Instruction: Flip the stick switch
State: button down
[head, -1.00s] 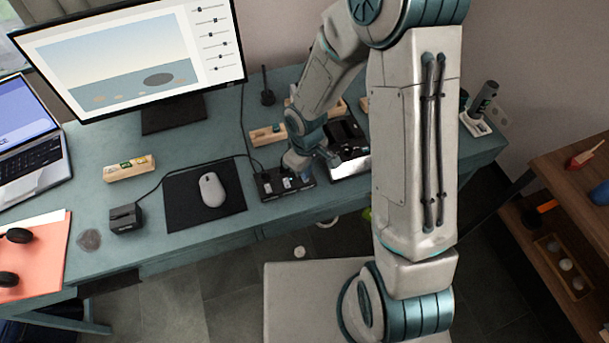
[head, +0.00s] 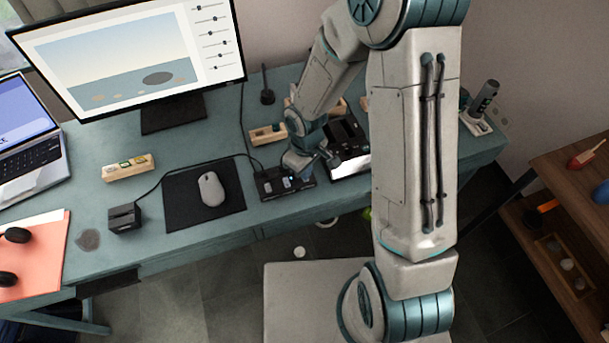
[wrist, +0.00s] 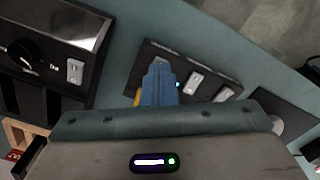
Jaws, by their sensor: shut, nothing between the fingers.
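A black switch panel (head: 270,195) lies near the front edge of the desk, right of the mouse pad. In the wrist view the panel (wrist: 222,101) shows pale rocker switches (wrist: 194,83) and a small blue light (wrist: 178,85). My gripper (wrist: 160,68) is shut and empty, its blue fingers over the left part of the panel. In the head view my gripper's end is over the panel's right side, fingertips not clear. The stick switch is not clearly visible; the fingers cover that part of the panel. I cannot tell whether they touch it.
A black appliance with a knob and a shiny top (wrist: 60,22) stands beside the panel; it also shows in the head view (head: 345,140). A mouse (head: 211,189) rests on a black pad (head: 180,205). A wooden block (head: 268,134) lies behind the panel.

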jog(key=shift+f+b, duration=0.55)
jog(key=shift+f, duration=0.1)
jog(key=shift+r, duration=0.15)
notch_tip(320, 180, up, 7)
jog(key=p, duration=0.5)
jog(key=shift+p, duration=0.3)
dwell(0.5)
jog(key=s+d+r+m+t, duration=0.1)
jog(key=s+d+r+m, duration=0.2)
jog(key=r, duration=0.5)
jog(key=s+d+r+m+t, duration=0.1)
jog(key=s+d+r+m, duration=0.2)
jog(key=s+d+r, duration=0.2)
jog(key=s+d+r+m+t, duration=0.1)
jog(key=s+d+r+m, duration=0.2)
jog(key=r, duration=0.8)
jog(key=shift+s+d+r+t, duration=0.3)
jog(key=shift+s+d+r, duration=0.15)
jog(key=shift+s, duration=0.4)
